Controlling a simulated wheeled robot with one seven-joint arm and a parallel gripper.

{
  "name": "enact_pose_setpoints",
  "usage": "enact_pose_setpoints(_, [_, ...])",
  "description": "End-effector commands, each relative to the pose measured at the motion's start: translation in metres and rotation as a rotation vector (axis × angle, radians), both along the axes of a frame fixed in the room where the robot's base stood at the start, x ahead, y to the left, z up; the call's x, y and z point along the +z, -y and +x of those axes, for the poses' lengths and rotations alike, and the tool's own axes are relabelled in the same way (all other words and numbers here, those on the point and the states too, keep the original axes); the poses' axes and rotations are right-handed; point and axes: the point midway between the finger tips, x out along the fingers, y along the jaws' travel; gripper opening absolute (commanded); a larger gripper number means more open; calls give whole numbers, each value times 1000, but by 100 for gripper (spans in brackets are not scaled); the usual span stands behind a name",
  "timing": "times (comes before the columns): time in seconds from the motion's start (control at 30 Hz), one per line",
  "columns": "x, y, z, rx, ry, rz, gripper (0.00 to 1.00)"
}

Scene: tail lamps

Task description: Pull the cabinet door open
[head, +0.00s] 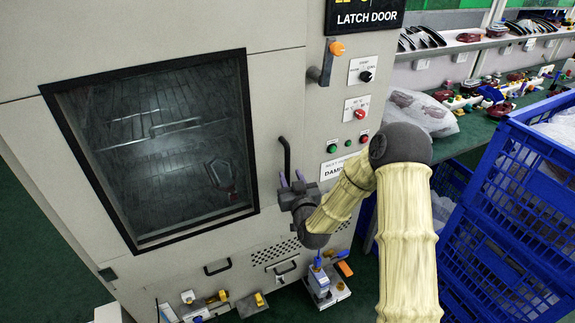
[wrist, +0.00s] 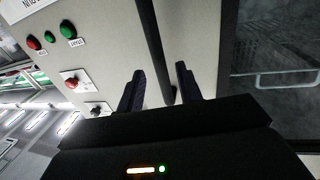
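The grey cabinet door (head: 280,80) has a large dark window (head: 165,150) in a black frame, and it looks closed. Its black upright bar handle (head: 285,155) is right of the window. My gripper (head: 291,180) is at the handle's lower part, its fingers pointing toward the door. In the wrist view my gripper (wrist: 160,85) is open, and the handle (wrist: 152,45) runs between the two dark fingers with a gap on each side. The handle's lower end is close to the right finger. Whether either finger touches it cannot be told.
Right of the handle is a panel with a red knob (head: 360,114), a green button (head: 332,149) and an orange-tipped latch lever (head: 325,62). Small parts stand below the door, including a blue and white fixture (head: 320,282). Blue crates (head: 510,200) stand close at right.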

Motion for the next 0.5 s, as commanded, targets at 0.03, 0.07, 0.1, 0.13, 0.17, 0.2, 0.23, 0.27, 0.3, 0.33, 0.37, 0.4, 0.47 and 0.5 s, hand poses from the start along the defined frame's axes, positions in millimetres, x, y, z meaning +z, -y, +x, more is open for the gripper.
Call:
enact_pose_setpoints(0.03, [2,-2,8,0,1,1,35])
enact_pose_setpoints(0.07, [2,-3,13,-1,1,1,35])
enact_pose_setpoints(0.1, [2,-4,18,-1,1,1,35])
enact_pose_setpoints(0.13, [2,-5,22,-1,1,1,35])
enact_pose_setpoints(0.17, [2,-7,26,0,0,1,35])
enact_pose_setpoints(0.2, [2,-8,31,0,1,1,35])
enact_pose_setpoints(0.23, [2,-9,34,-1,1,1,35])
enact_pose_setpoints(0.27, [1,-9,37,0,0,1,35])
enact_pose_setpoints(0.3, [1,-10,40,0,0,1,35])
enact_pose_setpoints(0.33, [1,-11,43,0,1,1,35])
enact_pose_setpoints(0.37, [1,-11,44,0,1,1,35])
enact_pose_setpoints(0.4, [0,-11,45,0,0,1,35])
enact_pose_setpoints(0.47, [0,-12,47,0,0,0,35])
enact_pose_setpoints(0.5, [0,-12,47,0,0,0,35])
